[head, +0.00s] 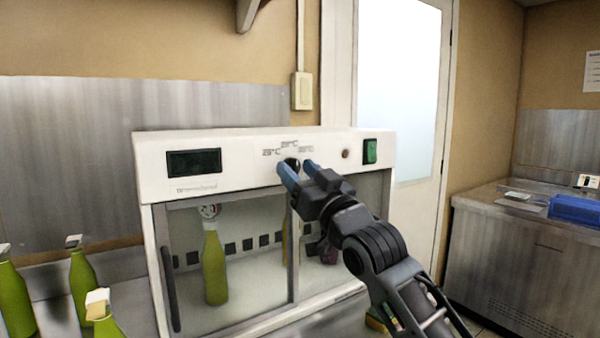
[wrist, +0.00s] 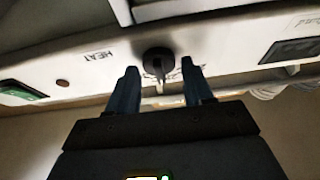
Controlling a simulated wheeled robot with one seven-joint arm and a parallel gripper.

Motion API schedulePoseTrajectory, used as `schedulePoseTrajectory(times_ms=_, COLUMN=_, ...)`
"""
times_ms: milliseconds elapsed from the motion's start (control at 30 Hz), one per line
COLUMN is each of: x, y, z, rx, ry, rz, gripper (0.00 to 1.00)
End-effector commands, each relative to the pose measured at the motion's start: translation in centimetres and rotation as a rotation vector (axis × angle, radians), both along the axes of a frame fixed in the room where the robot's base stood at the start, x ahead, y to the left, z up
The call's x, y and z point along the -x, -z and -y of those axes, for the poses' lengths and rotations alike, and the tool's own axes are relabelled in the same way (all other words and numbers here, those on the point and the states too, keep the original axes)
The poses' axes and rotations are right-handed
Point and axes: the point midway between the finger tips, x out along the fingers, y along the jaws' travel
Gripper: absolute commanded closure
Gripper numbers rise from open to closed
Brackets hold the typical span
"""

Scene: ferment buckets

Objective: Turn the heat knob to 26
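The heat knob (head: 292,163) is a small black dial on the white front panel of the incubator (head: 225,178), below printed temperature marks. The marks read roughly 23, 29 and 35 °C, but they are blurred. In the wrist view the knob (wrist: 158,62) appears upside down beside the word HEAT, with a pointer ridge. My gripper (head: 298,170) is at the panel in front of the knob. In the wrist view my gripper (wrist: 161,80) has its two blue fingers apart, one on each side of the knob, with gaps visible. The exact pointer setting is unclear.
The panel also has a dark display (head: 194,163), a small red-brown light (head: 346,154) and a green switch (head: 370,151). Glass doors below show a green bottle (head: 215,268) inside. More green bottles (head: 83,280) stand at left. A steel counter (head: 520,250) is at right.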

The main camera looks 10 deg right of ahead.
Motion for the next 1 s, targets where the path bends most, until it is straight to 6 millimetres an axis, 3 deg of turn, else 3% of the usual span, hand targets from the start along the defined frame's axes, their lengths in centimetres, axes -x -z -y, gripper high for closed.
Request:
schedulePoseTrajectory(times_ms=67, x=0.01, y=0.00, z=0.01, rx=0.000, ry=0.000, rz=0.000, gripper=0.57)
schedulePoseTrajectory(times_ms=433, x=0.02, y=0.01, z=0.01, rx=0.000, ry=0.000, rz=0.000, gripper=0.92)
schedulePoseTrajectory(times_ms=767, x=0.01, y=0.35, z=0.14, rx=0.053, ry=0.002, rz=0.020, gripper=0.92)
schedulePoseTrajectory(times_ms=1000, x=-0.02, y=0.65, z=0.35, rx=0.201, ry=0.003, rz=0.070, gripper=0.92)
